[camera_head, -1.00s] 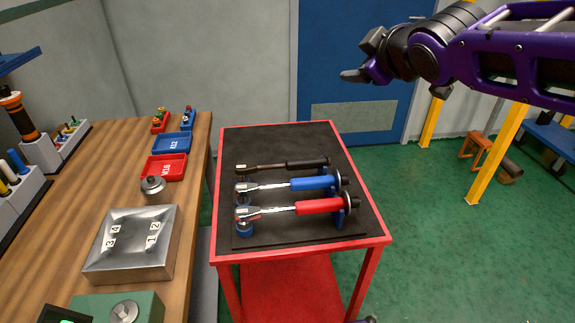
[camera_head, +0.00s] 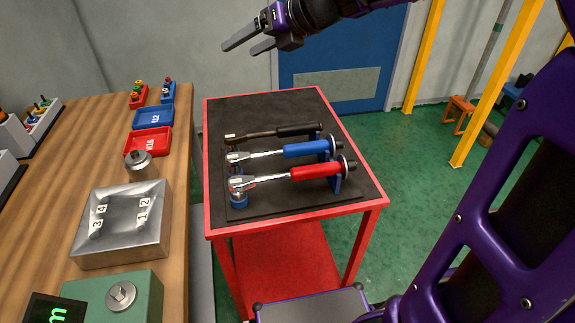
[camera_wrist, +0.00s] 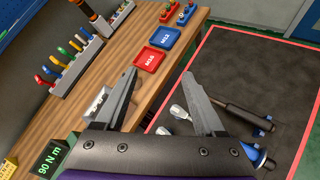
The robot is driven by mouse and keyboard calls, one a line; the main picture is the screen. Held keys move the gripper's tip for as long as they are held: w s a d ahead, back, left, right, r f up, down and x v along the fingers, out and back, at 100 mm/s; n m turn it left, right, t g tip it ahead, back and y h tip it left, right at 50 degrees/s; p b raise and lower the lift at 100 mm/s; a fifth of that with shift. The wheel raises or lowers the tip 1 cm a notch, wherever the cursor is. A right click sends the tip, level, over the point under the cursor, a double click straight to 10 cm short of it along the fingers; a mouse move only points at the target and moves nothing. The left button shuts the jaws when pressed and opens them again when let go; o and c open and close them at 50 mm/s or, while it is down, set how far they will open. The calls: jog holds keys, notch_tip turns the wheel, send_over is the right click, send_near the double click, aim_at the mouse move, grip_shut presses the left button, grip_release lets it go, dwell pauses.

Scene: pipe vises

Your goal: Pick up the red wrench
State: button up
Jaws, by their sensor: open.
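The red wrench (camera_head: 315,170), a torque wrench with a red grip and silver shaft, lies across blue holders on the red cart, nearest its front edge. A blue wrench (camera_head: 305,150) and a black wrench (camera_head: 298,130) lie behind it, roughly parallel. My gripper (camera_head: 241,45) is open and empty, high above the back of the cart and apart from the wrenches. In the wrist view my gripper (camera_wrist: 165,85) shows two spread fingers with nothing between them. There the black wrench (camera_wrist: 240,114) is partly visible, and the red wrench cannot be made out.
The red cart (camera_head: 363,207) has a black mat. The wooden bench (camera_head: 85,140) on the left holds a red tray (camera_head: 149,142), a blue tray (camera_head: 153,117), a metal block with numbered labels (camera_head: 122,240) and a green box (camera_head: 145,300). The cart's back half is clear.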

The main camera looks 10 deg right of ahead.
jog(key=w+d+r+m+t+h+p, duration=0.1)
jog(key=w+d+r+m+t+h, duration=0.5)
jog(key=w+r, duration=0.25)
jog(key=w+d+f+m+h, duration=0.1)
jog(key=d+m+h, duration=0.3)
jog(key=m, duration=0.2)
jog(key=m+g+y+p, duration=0.1)
jog(key=m+g+p, duration=0.1)
jog(key=m+g, duration=1)
send_over(296, 170)
notch_tip(296, 170, down, 18)
jog(key=f+n+g, duration=0.1)
jog(key=n+g, duration=0.1)
jog(key=f, duration=0.3)
jog(key=f+b, duration=0.1)
jog(key=f, duration=0.3)
jog(key=f+b, duration=0.1)
jog(key=f, duration=0.2)
jog(key=shift+s+a+f, duration=0.15)
jog(key=shift+a+f, duration=0.15)
jog(key=shift+a, duration=0.1)
jog(key=shift+d+f+b, duration=0.25)
jog(key=shift+f+b, duration=0.1)
jog(key=shift+f, duration=1.15)
jog(key=shift+d+f+b, duration=0.2)
jog(key=shift+f+b, duration=0.15)
jog(key=shift+f, duration=1.1)
